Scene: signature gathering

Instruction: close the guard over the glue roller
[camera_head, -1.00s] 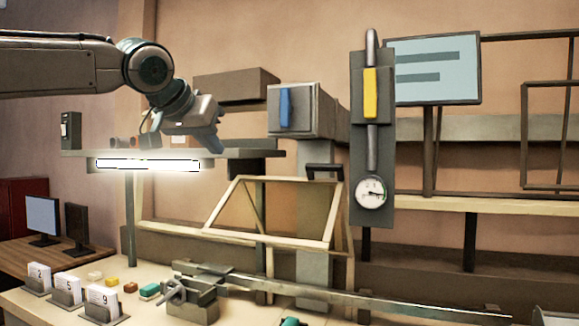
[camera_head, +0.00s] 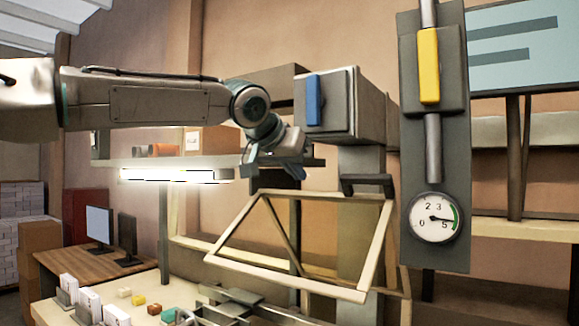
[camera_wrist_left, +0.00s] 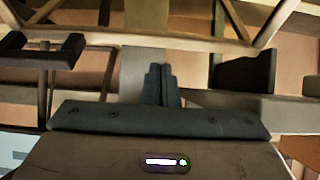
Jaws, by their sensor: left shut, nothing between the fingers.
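The guard (camera_head: 368,250) is a cream frame with a diagonal bar, standing tilted above the bench. A dark handle (camera_head: 368,181) shows near its upper right; in the left wrist view the dark bar at left (camera_wrist_left: 40,50) looks like the same handle. My left gripper (camera_head: 290,168) is shut and empty, above the guard's top edge and left of the handle, apart from both. Its closed fingers also show in the left wrist view (camera_wrist_left: 162,86), with cream bars (camera_wrist_left: 230,20) beyond. I cannot make out the glue roller. My right gripper is out of view.
A panel with a yellow slider (camera_head: 429,65) and a gauge (camera_head: 435,217) stands right of the guard. A grey box with a blue lever (camera_head: 313,100) is above it. A lit lamp (camera_head: 175,175) hangs under the shelf.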

